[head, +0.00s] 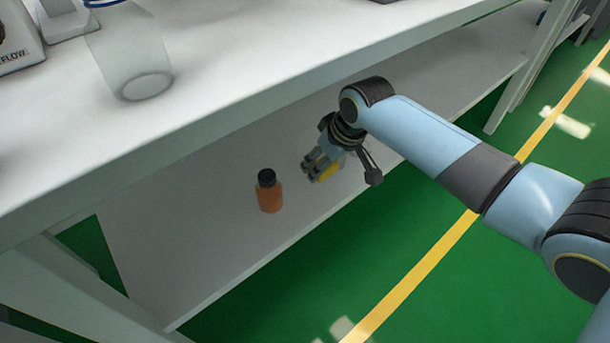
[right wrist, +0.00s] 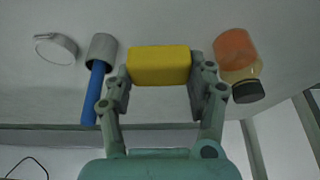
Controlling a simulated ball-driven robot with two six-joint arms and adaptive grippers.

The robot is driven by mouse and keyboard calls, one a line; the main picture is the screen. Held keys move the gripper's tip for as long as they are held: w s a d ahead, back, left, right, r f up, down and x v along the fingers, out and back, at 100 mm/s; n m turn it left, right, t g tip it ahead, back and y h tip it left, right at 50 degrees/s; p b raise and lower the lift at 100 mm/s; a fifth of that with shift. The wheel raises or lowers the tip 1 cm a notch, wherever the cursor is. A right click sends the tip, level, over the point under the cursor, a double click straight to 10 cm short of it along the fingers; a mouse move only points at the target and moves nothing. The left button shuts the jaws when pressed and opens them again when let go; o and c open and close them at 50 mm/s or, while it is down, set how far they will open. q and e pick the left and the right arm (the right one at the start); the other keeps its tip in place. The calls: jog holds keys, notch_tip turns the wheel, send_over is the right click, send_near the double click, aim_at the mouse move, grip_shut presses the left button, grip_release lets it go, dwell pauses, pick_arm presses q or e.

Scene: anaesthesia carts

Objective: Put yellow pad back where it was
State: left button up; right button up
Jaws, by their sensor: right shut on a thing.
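The yellow pad (right wrist: 160,66) is a small yellow block between the two fingers of my right gripper (right wrist: 160,75) in the right wrist view. The fingers are shut on it from both sides. In the head view my right gripper (head: 318,168) is over the white lower shelf (head: 225,240), and a bit of the yellow pad (head: 327,173) shows at its fingertips. I cannot tell whether the pad touches the shelf. My left gripper is not in view.
An orange bottle with a black cap (head: 269,192) stands left of the gripper on the lower shelf. The upper tabletop (head: 230,60) overhangs the shelf and carries a clear jar (head: 130,50). In the right wrist view a grey-and-blue object (right wrist: 97,70) is near the left finger.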

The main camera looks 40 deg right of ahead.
aim_at(303, 181)
jog(key=w+f, duration=0.1)
jog(key=w+a+f+b, duration=0.1)
jog(key=w+f, duration=0.1)
jog(key=shift+w+a, duration=0.3)
jog(key=shift+a, duration=0.1)
notch_tip(303, 181, down, 4)
jog(key=shift+r+b, duration=0.2)
jog(key=shift+b, duration=1)
jog(key=shift+f, duration=0.1)
jog(key=shift+r, duration=0.2)
jog(key=o, duration=1)
jog(key=shift+f, duration=0.15)
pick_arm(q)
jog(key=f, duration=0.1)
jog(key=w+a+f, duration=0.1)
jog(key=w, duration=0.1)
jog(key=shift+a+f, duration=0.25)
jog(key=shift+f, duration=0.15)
